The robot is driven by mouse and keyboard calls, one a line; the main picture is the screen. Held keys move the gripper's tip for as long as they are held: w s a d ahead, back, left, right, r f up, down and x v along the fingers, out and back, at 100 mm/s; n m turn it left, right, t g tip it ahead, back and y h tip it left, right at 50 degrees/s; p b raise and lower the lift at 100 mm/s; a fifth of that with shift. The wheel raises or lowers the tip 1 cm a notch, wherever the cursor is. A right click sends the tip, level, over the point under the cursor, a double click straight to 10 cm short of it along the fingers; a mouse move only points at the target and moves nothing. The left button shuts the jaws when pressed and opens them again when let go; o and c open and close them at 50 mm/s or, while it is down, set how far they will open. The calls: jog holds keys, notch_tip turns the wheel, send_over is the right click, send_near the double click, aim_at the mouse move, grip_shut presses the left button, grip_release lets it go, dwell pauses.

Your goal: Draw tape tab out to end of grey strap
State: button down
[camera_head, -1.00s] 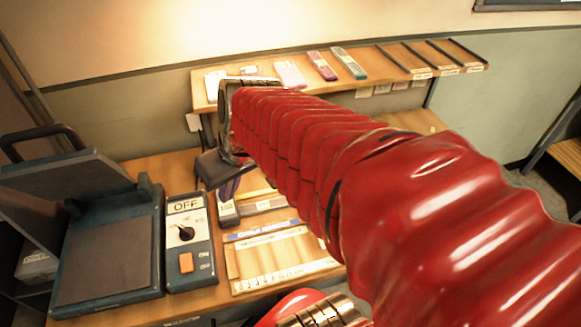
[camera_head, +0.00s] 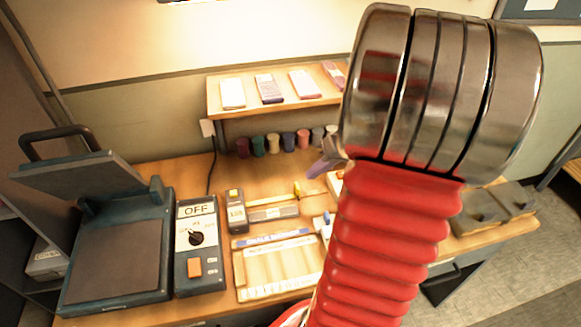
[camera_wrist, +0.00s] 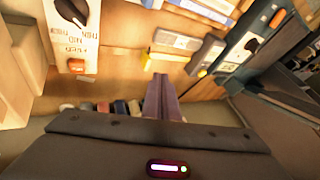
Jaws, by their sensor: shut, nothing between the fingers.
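The dark tape case (camera_head: 236,215) stands on the bench, beside the left end of the grey strap (camera_head: 273,213). A yellow tape (camera_head: 267,202) lies along the strap's far side, and a small yellow tab (camera_head: 297,188) shows near the strap's right end. In the wrist view the strap (camera_wrist: 178,40), yellow tape (camera_wrist: 170,56) and tab (camera_wrist: 148,65) show above the fingertips. My gripper (camera_wrist: 160,77) is shut and empty, its purple fingers close to the tab in the picture; I cannot tell the gap. In the head view my gripper (camera_head: 322,168) is mostly hidden behind my arm.
A heat press (camera_head: 115,240) with its lid raised and an OFF control box (camera_head: 196,245) stand at left. A wooden board (camera_head: 275,265) lies in front of the strap. Several spools (camera_head: 273,143) line the back under a shelf (camera_head: 215,100). My arm hides the bench's middle right.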

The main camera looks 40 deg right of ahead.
aim_at(299, 188)
jog(key=shift+m+t, duration=0.3)
jog(key=shift+t, duration=0.1)
jog(key=d, duration=0.1)
jog(key=s+d+f, duration=0.1)
jog(key=d, duration=0.1)
jog(key=s+d+f, duration=0.1)
jog(key=shift+d, duration=0.2)
jog(key=x, duration=1)
jog(key=shift+w+a+r, duration=0.1)
jog(key=shift+w+a, duration=0.3)
jog(key=shift+a, duration=0.2)
